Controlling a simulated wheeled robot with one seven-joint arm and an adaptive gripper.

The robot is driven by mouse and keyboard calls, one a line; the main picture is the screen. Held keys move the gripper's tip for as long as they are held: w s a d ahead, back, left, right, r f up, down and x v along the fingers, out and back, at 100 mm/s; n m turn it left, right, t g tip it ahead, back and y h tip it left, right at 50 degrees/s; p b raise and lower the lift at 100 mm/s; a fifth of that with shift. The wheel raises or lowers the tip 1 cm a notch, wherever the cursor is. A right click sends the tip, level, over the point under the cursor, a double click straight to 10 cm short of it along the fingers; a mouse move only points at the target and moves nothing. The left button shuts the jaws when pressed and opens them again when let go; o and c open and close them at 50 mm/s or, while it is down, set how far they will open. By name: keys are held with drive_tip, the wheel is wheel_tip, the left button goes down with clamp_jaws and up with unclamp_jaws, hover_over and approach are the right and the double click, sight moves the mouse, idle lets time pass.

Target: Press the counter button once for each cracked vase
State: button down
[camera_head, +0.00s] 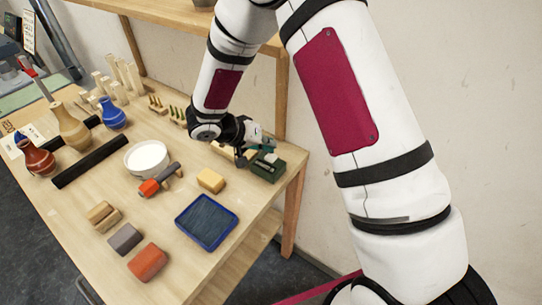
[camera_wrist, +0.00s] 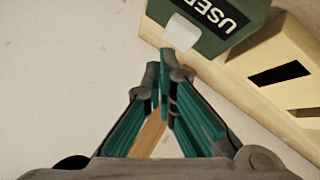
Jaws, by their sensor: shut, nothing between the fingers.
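A dark green box (camera_head: 268,169), likely the counter, stands near the table's right end. A red-brown vase (camera_head: 38,158), a tan vase (camera_head: 70,128) and a blue vase (camera_head: 112,114) stand at the table's left. Cracks are too small to tell.
A black bar (camera_head: 90,162) lies in front of the vases. A white bowl (camera_head: 147,158), red-headed mallet (camera_head: 152,186), yellow sponge (camera_head: 210,180) and blue tray (camera_head: 206,222) occupy the middle. Several blocks (camera_head: 148,262) lie at the front. A cream slotted box (camera_wrist: 280,65) adjoins the green box.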

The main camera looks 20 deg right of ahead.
sight(269, 155)
drive_tip(key=shift+f, duration=0.1)
idle(0.4)
drive_tip(key=shift+f+b, duration=0.3)
drive_tip(key=shift+b, duration=0.05)
drive_tip(key=shift+f+b, duration=0.3)
drive_tip(key=shift+f, duration=0.25)
idle(0.7)
drive_tip(key=shift+r, duration=0.1)
drive_tip(key=shift+r+p, duration=0.3)
drive_tip(key=shift+r, duration=0.55)
drive_tip(key=shift+r+p, duration=0.8)
drive_tip(key=shift+r, duration=1.75)
drive_tip(key=shift+f, duration=0.1)
